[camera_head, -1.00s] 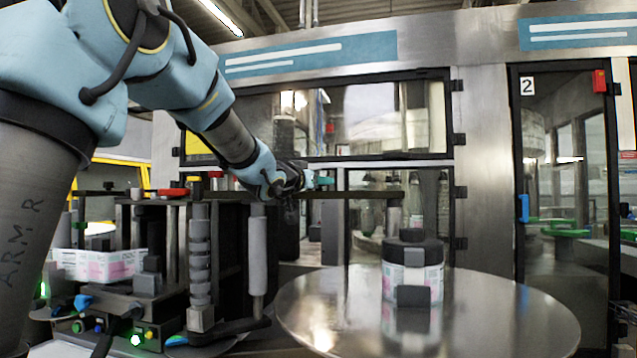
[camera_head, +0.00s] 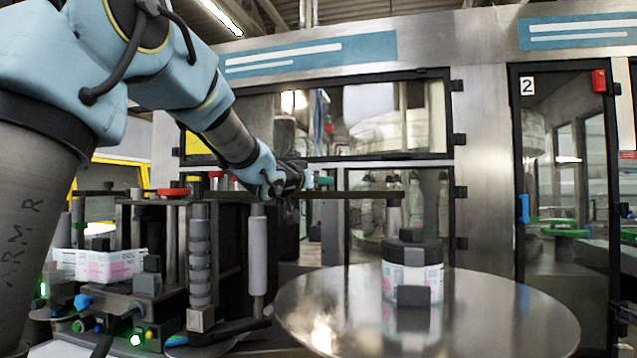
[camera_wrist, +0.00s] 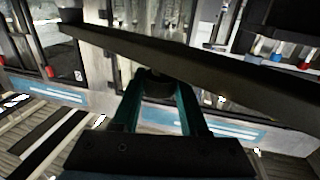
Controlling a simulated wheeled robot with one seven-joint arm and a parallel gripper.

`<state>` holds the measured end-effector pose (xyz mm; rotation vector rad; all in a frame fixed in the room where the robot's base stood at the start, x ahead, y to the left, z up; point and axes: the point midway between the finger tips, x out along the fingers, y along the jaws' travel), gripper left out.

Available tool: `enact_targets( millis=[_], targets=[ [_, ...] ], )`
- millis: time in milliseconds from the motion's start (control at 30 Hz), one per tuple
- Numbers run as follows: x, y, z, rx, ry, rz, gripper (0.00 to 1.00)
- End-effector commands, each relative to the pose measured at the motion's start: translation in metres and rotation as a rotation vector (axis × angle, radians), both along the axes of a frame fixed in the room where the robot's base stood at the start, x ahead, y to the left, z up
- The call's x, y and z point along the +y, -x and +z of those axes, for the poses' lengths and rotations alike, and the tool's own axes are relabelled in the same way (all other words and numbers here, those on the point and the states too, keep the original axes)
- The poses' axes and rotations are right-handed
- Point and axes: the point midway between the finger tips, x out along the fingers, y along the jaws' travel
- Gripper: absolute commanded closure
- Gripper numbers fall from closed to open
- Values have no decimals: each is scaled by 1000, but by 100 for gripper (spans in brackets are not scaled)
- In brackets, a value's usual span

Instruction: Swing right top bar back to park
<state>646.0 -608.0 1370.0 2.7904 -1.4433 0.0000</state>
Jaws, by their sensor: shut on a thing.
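The dark top bar (camera_head: 360,194) runs level across the middle of the head view, from above the roller unit to over the round metal table. In the wrist view the bar (camera_wrist: 215,72) crosses diagonally in front of the fingers. My gripper (camera_head: 318,181) is at the bar, left of its free right end. In the wrist view its teal fingers (camera_wrist: 158,90) are closed around a dark round knob (camera_wrist: 156,84) beside the bar. The exact contact is partly hidden by the bar. Which parked position the bar has is not visible.
Behind is the steel cabinet (camera_head: 480,170) with glass doors.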

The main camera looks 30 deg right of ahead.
Motion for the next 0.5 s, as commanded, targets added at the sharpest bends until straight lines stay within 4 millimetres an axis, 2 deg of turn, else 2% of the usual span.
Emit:
enact_targets(
  millis=[500],
  targets=[
    [-2,-5,-2,1,-1,22,100]
  ],
)
